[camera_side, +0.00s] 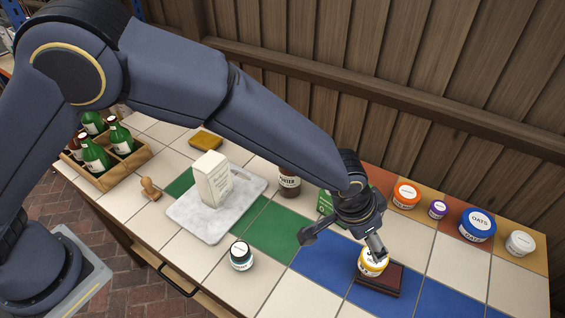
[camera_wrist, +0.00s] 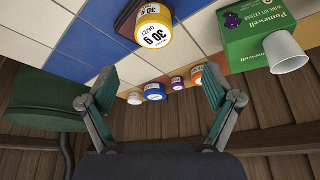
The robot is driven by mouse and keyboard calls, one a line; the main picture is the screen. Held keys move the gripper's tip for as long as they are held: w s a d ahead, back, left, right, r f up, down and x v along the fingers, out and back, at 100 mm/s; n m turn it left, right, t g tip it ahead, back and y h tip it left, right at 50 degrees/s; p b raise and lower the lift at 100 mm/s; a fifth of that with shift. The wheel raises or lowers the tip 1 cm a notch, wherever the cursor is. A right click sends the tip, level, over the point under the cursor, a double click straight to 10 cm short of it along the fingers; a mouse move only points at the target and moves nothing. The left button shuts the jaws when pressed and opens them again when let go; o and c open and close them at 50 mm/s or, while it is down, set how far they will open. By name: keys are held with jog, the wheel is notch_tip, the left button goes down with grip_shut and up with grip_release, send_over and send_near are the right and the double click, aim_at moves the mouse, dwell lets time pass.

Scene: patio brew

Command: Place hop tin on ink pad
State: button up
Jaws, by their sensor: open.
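A yellow tin (camera_side: 371,263) with a white label, which I take for the hop tin, appears to stand on the dark red ink pad (camera_side: 393,280), near its edge. Its label shows "30 g" in the wrist view (camera_wrist: 153,28), where the ink pad (camera_wrist: 126,16) shows partly behind it. My gripper (camera_side: 342,241) is open and empty. In the side view one finger overlaps the tin's upper part, while the other is spread to the left. In the wrist view my gripper (camera_wrist: 162,76) has its fingers wide apart, with the tin beyond the fingertips.
A green box (camera_side: 325,203) and a brown bottle (camera_side: 289,183) stand near my gripper. Orange (camera_side: 406,195), purple (camera_side: 438,209), blue oats (camera_side: 477,225) and white (camera_side: 520,243) tubs line the back right. A dark-lidded jar (camera_side: 241,256) stands in front. A marble board (camera_side: 205,222) holds a cream carton (camera_side: 212,180).

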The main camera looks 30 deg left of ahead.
jog(key=a+r+n, duration=0.3)
jog(key=a+r, duration=1.5)
jog(key=a, duration=0.3)
jog(key=s+a+r+n+t+y, duration=0.2)
jog(key=s+a+r+n, duration=0.2)
jog(key=s+a, duration=1.4)
jog(key=shift+s+a+y, duration=0.3)
jog(key=shift+s+a, duration=0.05)
jog(key=shift+a, duration=0.3)
